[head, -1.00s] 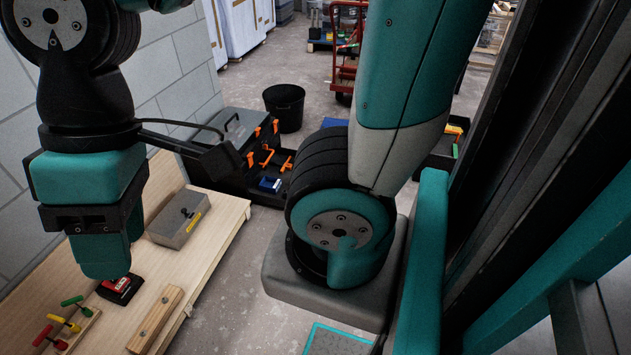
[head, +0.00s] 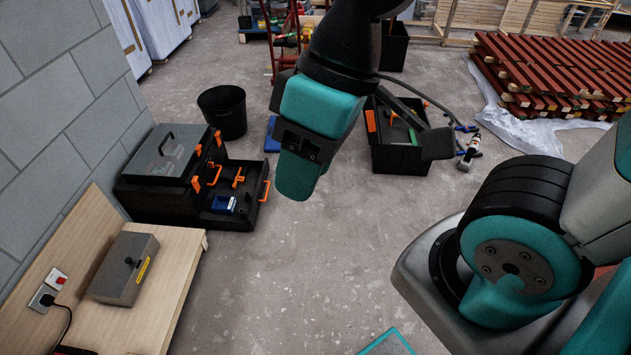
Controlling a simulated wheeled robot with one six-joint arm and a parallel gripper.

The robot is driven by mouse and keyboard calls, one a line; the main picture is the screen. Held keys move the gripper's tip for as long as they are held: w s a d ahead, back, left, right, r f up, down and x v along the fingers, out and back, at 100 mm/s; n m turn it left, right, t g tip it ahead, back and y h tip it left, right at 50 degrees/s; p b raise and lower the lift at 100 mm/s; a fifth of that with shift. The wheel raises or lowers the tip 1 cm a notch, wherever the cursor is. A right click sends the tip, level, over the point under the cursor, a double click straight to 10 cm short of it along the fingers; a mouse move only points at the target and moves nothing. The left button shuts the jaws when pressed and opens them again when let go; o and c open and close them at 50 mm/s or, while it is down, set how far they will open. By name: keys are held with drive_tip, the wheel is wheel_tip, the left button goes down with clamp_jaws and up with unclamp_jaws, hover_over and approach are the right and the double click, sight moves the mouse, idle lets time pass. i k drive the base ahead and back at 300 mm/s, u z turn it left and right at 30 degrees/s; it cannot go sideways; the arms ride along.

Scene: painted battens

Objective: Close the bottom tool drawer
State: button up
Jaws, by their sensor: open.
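The black tool chest (head: 160,165) stands on the floor by the block wall at left, its lid down. Its bottom drawer (head: 247,221) is pulled out toward the right, with an orange handle (head: 266,190) on its front. A blue box (head: 223,205) and an orange-handled tool (head: 238,178) lie inside it. My gripper (head: 444,136) is to the right of the drawer, well apart from it, raised above the floor. It is open and shows nothing held. Its fingers are dark and partly overlap a black crate behind.
A wooden bench (head: 160,310) with a grey box (head: 123,268) is at lower left. A black bucket (head: 222,112) stands behind the chest. Floor between drawer and crate is mostly clear.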

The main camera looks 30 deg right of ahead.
sight(248, 195)
drive_tip(key=z, duration=0.15)
drive_tip(key=i, duration=0.85)
drive_tip(key=u, duration=0.45)
drive_tip(key=k, duration=1.2)
drive_tip(key=z, duration=0.4)
drive_tip(key=i, duration=1.6)
drive_tip(key=u, duration=0.6)
